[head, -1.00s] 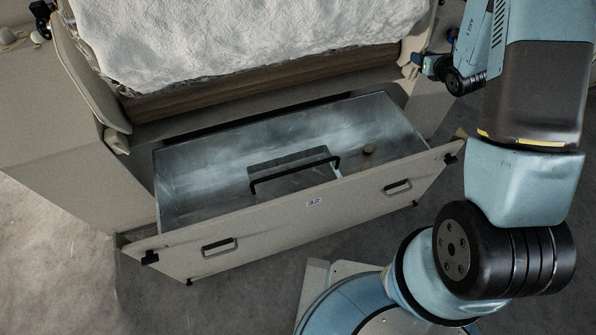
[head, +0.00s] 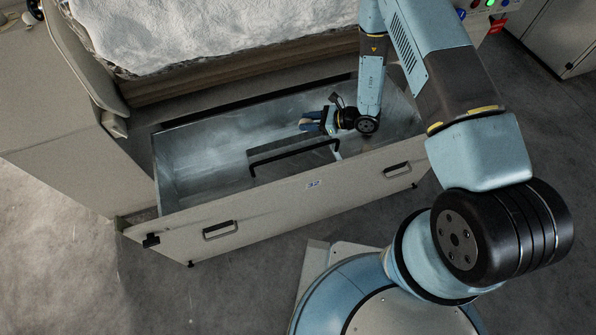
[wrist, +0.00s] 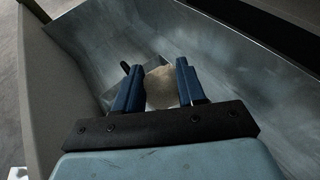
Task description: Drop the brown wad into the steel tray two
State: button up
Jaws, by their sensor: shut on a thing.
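A large steel tray (head: 200,165), pulled out like a drawer with a beige front marked 32, lies open below the machine. My gripper (head: 307,122) is inside its outline in the head view, left of my wrist. In the wrist view my gripper (wrist: 160,85) has its blue fingers closed on the sides of a pale brownish wad (wrist: 161,88). The wad also shows as a small tan patch at the fingertips in the head view (head: 305,121). Steel walls surround it in the wrist view. Its height above the tray floor is hard to tell.
A black bar handle (head: 295,150) spans the tray's middle, close below my gripper. White fibre (head: 200,35) covers the machine above the back wall. The left part of the tray is bare. A control panel (head: 490,8) stands at the upper right.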

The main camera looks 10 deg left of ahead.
jog(key=s+a+f+n+g, duration=0.1)
jog(key=s+f, duration=0.2)
jog(key=f, duration=0.5)
jog(key=shift+a, duration=0.4)
jog(key=o, duration=1.1)
jog(key=shift+d+r, duration=0.1)
jog(key=v, duration=1.3)
jog(key=shift+d, duration=0.3)
jog(key=shift+w+r, duration=0.1)
